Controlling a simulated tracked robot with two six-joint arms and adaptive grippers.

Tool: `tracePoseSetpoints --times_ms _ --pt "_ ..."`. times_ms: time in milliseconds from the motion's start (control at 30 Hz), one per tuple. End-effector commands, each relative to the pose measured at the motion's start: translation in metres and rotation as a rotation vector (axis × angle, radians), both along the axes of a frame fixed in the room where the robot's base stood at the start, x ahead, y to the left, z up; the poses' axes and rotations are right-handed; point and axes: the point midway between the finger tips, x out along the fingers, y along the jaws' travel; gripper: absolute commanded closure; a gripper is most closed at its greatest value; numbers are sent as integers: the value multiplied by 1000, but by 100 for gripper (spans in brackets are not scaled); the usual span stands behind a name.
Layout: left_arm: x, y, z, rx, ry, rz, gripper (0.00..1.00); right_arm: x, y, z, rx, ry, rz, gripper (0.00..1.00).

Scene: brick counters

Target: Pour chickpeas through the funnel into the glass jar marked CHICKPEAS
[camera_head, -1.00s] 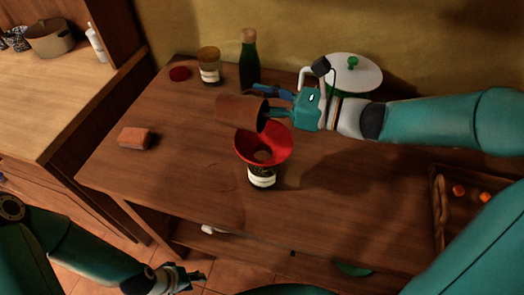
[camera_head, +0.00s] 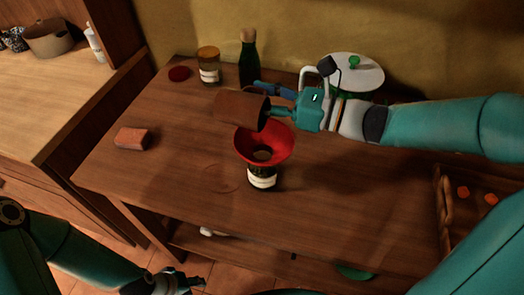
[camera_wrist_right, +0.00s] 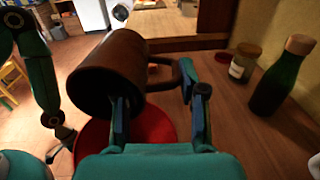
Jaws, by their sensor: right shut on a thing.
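A brown mug (camera_head: 238,110) lies tipped on its side over the red funnel (camera_head: 276,139), its mouth toward the right. My right gripper (camera_head: 278,111) is shut on the mug; in the right wrist view, its fingers (camera_wrist_right: 160,115) are at the mug's handle (camera_wrist_right: 185,75). The funnel sits in a dark-looking glass jar (camera_head: 263,184) with a white label, whose words are too small to read. A brownish patch shows at the funnel's bottom; I cannot tell whether it is chickpeas. My left gripper (camera_head: 183,283) is low at the bottom edge, away from the jar.
A lidded labelled jar (camera_head: 209,70), a red lid (camera_head: 179,73) and a green bottle (camera_head: 248,62) stand at the back. A reddish block (camera_head: 132,138) lies at left. A white pot lid (camera_head: 355,75) is behind my right arm. A wooden tray (camera_head: 443,205) is at right.

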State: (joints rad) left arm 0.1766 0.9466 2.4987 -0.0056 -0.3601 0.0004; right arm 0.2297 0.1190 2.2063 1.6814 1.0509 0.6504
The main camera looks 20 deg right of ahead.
Motion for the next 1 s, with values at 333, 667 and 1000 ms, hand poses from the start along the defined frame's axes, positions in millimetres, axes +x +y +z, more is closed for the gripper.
tracePoseSetpoints --times_ms 333,667,1000 --pt "0 0 -7 0 0 0 60 -1 0 0 17 -14 1 100" --pt "0 0 -13 0 0 0 60 -1 -1 1 33 -27 0 100" --pt "0 0 -19 0 0 0 60 -1 -2 1 48 -39 0 100"
